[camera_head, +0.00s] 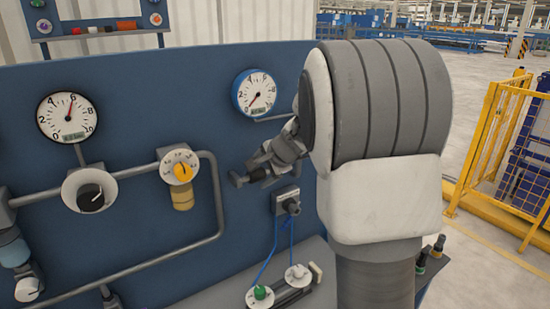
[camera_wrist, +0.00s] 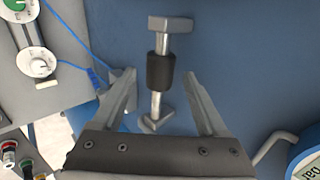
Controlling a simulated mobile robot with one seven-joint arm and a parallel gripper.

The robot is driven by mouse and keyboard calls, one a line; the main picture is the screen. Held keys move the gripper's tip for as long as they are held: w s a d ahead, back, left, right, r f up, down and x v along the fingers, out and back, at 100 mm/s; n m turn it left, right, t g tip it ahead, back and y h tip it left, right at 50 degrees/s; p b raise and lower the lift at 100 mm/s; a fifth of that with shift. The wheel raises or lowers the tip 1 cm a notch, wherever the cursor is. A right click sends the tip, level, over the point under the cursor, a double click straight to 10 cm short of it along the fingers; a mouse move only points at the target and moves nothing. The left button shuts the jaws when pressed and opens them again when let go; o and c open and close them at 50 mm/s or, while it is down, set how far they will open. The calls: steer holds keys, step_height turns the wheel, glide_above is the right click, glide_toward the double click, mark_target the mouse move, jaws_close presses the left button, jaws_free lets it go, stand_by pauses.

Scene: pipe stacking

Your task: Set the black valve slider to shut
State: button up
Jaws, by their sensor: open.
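The black valve slider (camera_wrist: 160,71) is a dark sleeve around a thin metal rod. In the wrist view bare rod shows on both sides of it, with a grey end block (camera_wrist: 170,24) above and a bent grey fitting (camera_wrist: 154,123) below. The sleeve sits nearer the end block. My gripper (camera_wrist: 160,76) is open, one finger on each side of the rod, with visible gaps to the sleeve; depth between them is hard to tell. In the head view my gripper (camera_head: 281,152) is small and near the blue panel, covering much of the slider.
The blue panel (camera_head: 130,120) carries a white gauge (camera_head: 68,117), a blue-rimmed gauge (camera_head: 254,92), a yellow dial (camera_head: 181,170), a black knob (camera_head: 91,197) and grey pipes. A socket with blue cables (camera_head: 287,201) and a green knob (camera_head: 262,293) lie below my gripper.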

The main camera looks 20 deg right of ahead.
steer(key=v, duration=1.5)
steer(key=shift+s+r+p, duration=0.3)
steer(key=s+a+f+n+g, duration=0.1)
steer(key=s+a+n, duration=0.3)
steer(key=s, duration=0.4)
steer(key=s+a+f+n+g+h, duration=0.1)
steer(key=s+a+f+n, duration=0.3)
steer(key=s+n, duration=0.2)
steer(key=s+a+f+n+g, duration=0.1)
steer(key=s+a+f+n, duration=0.1)
steer(key=s+n, duration=0.4)
steer(key=s+a, duration=0.1)
steer(key=s, duration=0.3)
steer(key=shift+a+f+h, duration=0.25)
steer(key=shift+a+h, duration=0.15)
